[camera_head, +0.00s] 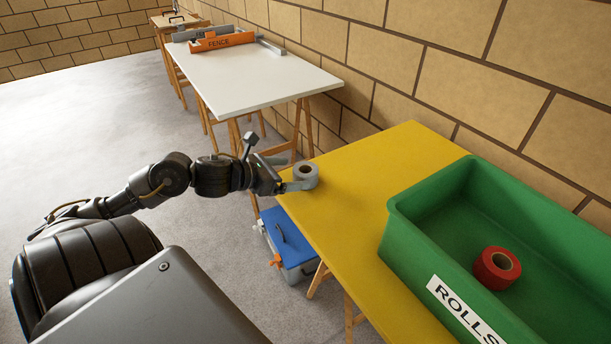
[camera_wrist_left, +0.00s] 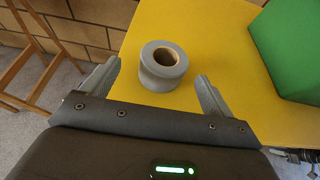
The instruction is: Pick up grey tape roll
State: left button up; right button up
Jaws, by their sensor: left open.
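The grey tape roll (camera_head: 306,175) stands upright on its flat end near the left corner of the yellow table (camera_head: 350,190). My left gripper (camera_head: 285,181) is at that corner, close to the roll. In the left wrist view the roll (camera_wrist_left: 164,66) sits ahead of and between the fingertips of the left gripper (camera_wrist_left: 158,80). The fingers are open, with a gap on either side of the roll.
A green bin (camera_head: 408,243) labelled ROLLS stands on the right of the yellow table with a red tape roll (camera_head: 496,268) inside. A white table (camera_head: 250,85) with an orange FENCE box (camera_head: 222,42) is behind. A blue-lidded box (camera_head: 288,240) sits on the floor below.

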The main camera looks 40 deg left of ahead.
aim_at(298, 172)
pick_arm(q)
jog(key=shift+w+d, duration=0.25)
jog(key=shift+w, duration=0.25)
jog(key=x, duration=0.4)
jog(key=shift+s+d, duration=0.1)
jog(key=shift+f, duration=0.15)
pick_arm(e)
jog(key=shift+f, duration=0.45)
pick_arm(q)
jog(key=shift+c, duration=0.2)
jog(key=c, duration=1)
jog(key=shift+c, duration=0.2)
pick_arm(e)
jog(key=shift+d, duration=0.1)
jog(key=shift+s, duration=0.1)
